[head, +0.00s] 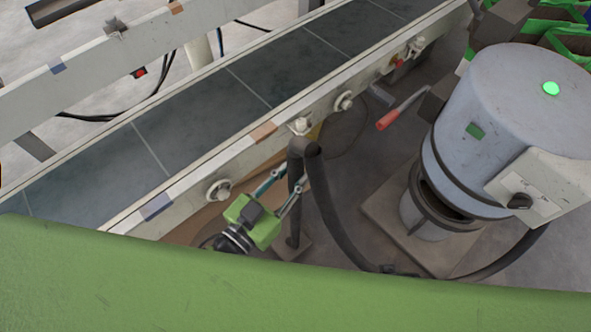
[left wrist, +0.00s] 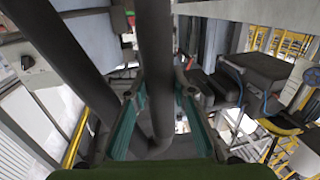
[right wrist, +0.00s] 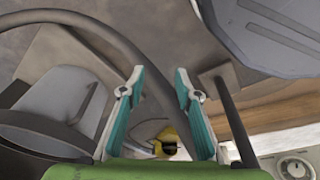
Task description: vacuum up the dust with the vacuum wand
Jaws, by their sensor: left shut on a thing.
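The vacuum wand (head: 294,205) is a dark upright pipe in the head view, with a flat brown foot at the floor; a dark hose (head: 328,205) curves down from its top. My left gripper (head: 287,176) is at the wand, its teal fingers either side of the pipe. In the left wrist view, my left gripper (left wrist: 160,115) is shut on the wand (left wrist: 155,65). My right gripper (right wrist: 158,82) has its fingers apart and is empty in the right wrist view; the hose passes behind it. I cannot make out dust clearly; a brownish floor strip (right wrist: 270,124) shows there.
A grey vacuum drum (head: 505,120) with a lit green button stands on a plate at right. A conveyor (head: 195,115) with a pale side rail crosses the left. A red-handled lever (head: 388,121) juts out between them. My green body hides the foreground.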

